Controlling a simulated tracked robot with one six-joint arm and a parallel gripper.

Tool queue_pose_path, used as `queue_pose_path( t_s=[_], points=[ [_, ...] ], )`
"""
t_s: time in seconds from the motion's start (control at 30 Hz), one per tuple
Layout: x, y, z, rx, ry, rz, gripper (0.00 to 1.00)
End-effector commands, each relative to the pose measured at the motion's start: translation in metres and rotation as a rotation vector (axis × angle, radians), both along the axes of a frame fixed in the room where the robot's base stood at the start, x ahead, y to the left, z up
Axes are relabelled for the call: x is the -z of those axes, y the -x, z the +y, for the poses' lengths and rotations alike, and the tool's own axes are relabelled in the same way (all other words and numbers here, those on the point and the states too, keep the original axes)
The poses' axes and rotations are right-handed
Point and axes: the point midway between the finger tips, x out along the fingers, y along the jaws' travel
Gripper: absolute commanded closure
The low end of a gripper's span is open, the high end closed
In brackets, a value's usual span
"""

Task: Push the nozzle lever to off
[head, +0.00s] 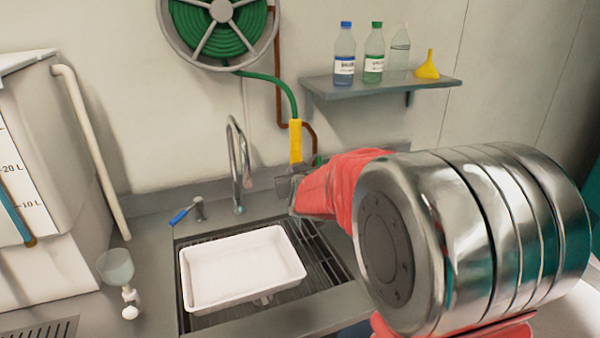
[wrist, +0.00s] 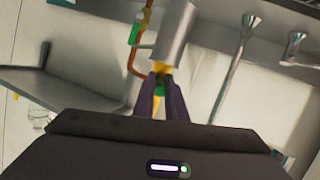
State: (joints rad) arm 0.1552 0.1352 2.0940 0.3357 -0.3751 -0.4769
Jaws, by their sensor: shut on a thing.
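The yellow nozzle (head: 295,140) hangs upright against the wall at the end of the green hose (head: 292,98). My gripper (head: 291,184) is at its lower end, over the back right of the sink. In the wrist view my gripper's dark fingers (wrist: 161,84) are closed around a narrow yellow and green part below a grey cylinder (wrist: 175,35). This part appears to belong to the nozzle. I cannot make out the lever or its setting; the fingers and the cylinder cover much of that area.
A white tray (head: 240,265) sits over the sink grating (head: 333,262). A curved metal tap (head: 238,155) and a blue-handled valve (head: 182,215) stand behind it. A shelf (head: 385,88) with bottles and a yellow funnel (head: 427,66) juts from the wall at right. The hose reel (head: 221,20) is above.

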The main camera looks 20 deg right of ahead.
Motion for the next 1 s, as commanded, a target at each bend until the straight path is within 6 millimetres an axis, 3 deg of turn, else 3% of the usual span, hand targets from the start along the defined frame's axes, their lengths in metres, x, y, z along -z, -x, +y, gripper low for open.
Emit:
queue_pose_path(
  t_s=[1.0],
  points=[
    [-0.0012, -0.0006, -0.0002, -0.001, -0.031, 0.116, 1.0]
  ],
)
